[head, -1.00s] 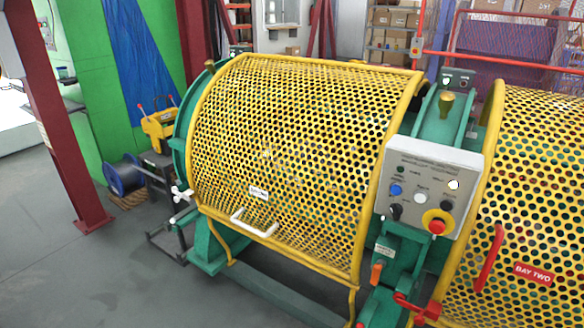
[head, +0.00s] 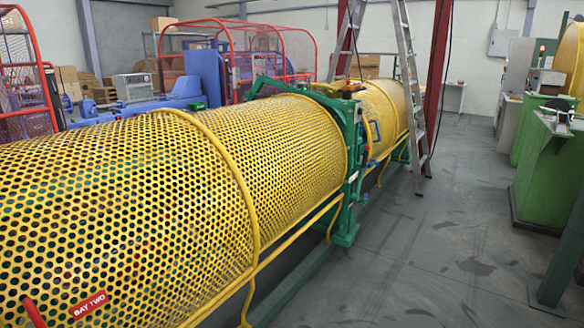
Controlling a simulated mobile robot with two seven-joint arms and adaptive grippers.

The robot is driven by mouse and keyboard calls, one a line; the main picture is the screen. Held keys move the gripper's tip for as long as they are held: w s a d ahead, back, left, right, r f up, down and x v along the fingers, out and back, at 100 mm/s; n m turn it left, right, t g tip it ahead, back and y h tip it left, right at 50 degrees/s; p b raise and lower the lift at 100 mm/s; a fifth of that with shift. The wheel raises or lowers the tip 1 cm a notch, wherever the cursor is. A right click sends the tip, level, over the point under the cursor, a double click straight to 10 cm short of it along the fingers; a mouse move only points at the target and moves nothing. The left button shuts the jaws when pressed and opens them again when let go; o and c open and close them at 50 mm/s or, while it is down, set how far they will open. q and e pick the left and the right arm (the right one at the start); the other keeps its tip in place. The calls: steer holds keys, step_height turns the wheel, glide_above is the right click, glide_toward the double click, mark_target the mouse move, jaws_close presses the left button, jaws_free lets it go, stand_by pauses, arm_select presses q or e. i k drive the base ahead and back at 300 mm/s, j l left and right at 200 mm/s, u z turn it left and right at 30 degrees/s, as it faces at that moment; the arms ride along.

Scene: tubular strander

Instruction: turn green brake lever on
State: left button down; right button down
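The strander's yellow perforated guard (head: 130,200) runs from the near left towards the back middle. A red "BAY TWO" label (head: 90,305) and a red handle (head: 35,312) show on it at the lower left. A green frame (head: 352,165) stands across the machine at the guard's far end, with small fittings on its side too small to tell apart. A green bar (head: 285,87) runs along the top beside this frame; I cannot tell whether it is a lever. No brake lever can be clearly made out. Neither of my grippers is in view.
A stepladder (head: 411,95) and a dark red column (head: 438,85) stand by the machine's far section. Green cabinets (head: 545,165) line the right side. Red cages (head: 270,60) stand behind the machine. The grey floor (head: 430,250) right of the machine is clear.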

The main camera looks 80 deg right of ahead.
mark_target(362, 174)
steer(key=z, duration=3.25)
steer(key=i+l+z, duration=0.3)
steer(key=i, duration=0.8)
steer(key=i+l+z, duration=0.1)
steer(key=i+z, duration=0.25)
steer(key=i, duration=0.75)
steer(key=i+u, duration=0.1)
steer(key=i, duration=1.6)
steer(key=l, duration=0.1)
